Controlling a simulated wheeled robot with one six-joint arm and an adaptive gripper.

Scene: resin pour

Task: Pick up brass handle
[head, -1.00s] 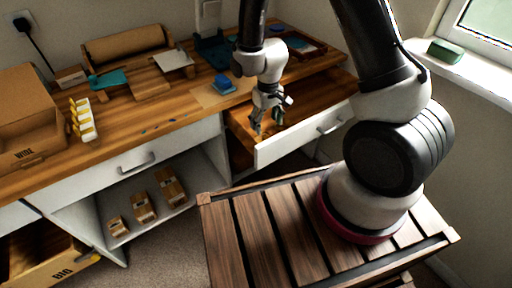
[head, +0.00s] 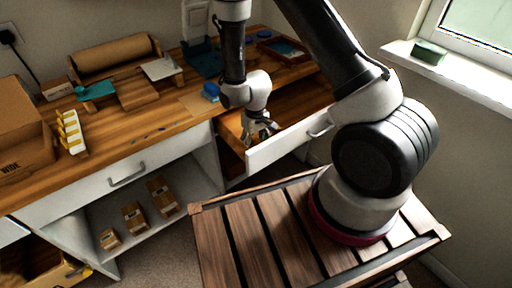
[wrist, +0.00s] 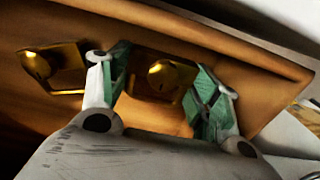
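In the wrist view, two shiny brass handles, each a knob on a flat plate, lie on the wooden floor of an open drawer. One brass handle (wrist: 160,78) lies between my gripper's fingertips. The other brass handle (wrist: 50,70) lies to the left, outside the fingers. My gripper (wrist: 160,95) is open, with green pads on its fingers; I cannot tell whether a pad touches the nearer handle. In the head view my gripper (head: 260,132) reaches down into the open drawer (head: 285,148), and the handles are hidden there.
Small cartons (head: 134,217) stand on the shelf below.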

